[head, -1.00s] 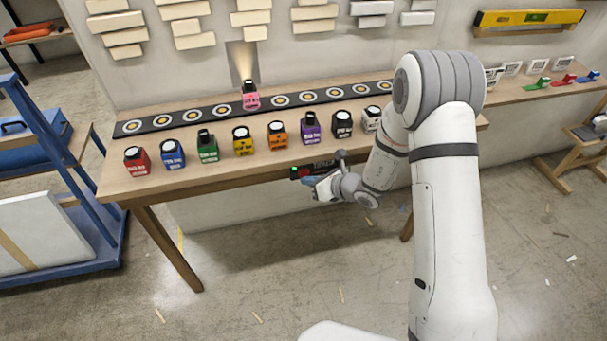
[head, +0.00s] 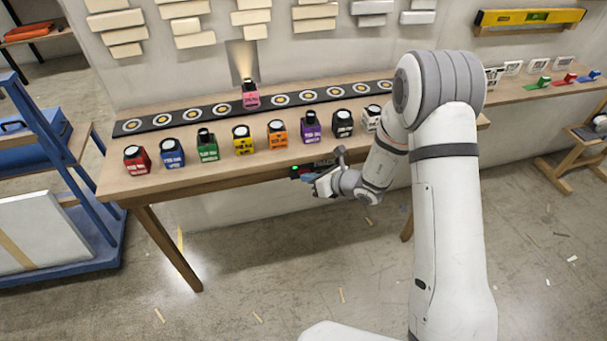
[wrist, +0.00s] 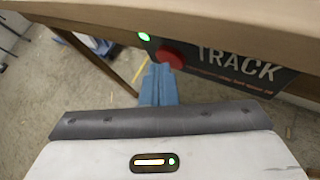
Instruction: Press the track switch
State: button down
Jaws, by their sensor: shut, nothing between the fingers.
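The track switch is a dark panel labelled TRACK (wrist: 235,72) on the front edge of the wooden table. It carries a round red button (wrist: 172,57) and a lit green light (wrist: 144,36). In the head view the panel (head: 323,164) shows just behind my gripper (head: 307,177), and the button is hardly visible. My gripper's blue fingers (wrist: 158,72) are shut and empty. Their tips are at the lower left of the red button in the wrist view, very close to it. I cannot tell whether they touch it.
Several coloured bottles, such as the orange one (head: 277,134), stand along the table (head: 170,190). Behind them a pink bottle (head: 250,96) stands on a dark track with ringed circles (head: 160,120), under a light beam. A blue cart (head: 60,265) stands at left.

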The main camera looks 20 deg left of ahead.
dwell(0.4)
jog(key=shift+s+d+b, duration=0.2)
jog(key=shift+s+b, duration=0.1)
jog(key=shift+b, duration=0.05)
jog(key=s+d+b, duration=0.2)
jog(key=s+d, duration=0.1)
jog(key=s, duration=0.2)
dwell(0.5)
jog(key=shift+d, duration=0.1)
dwell(0.3)
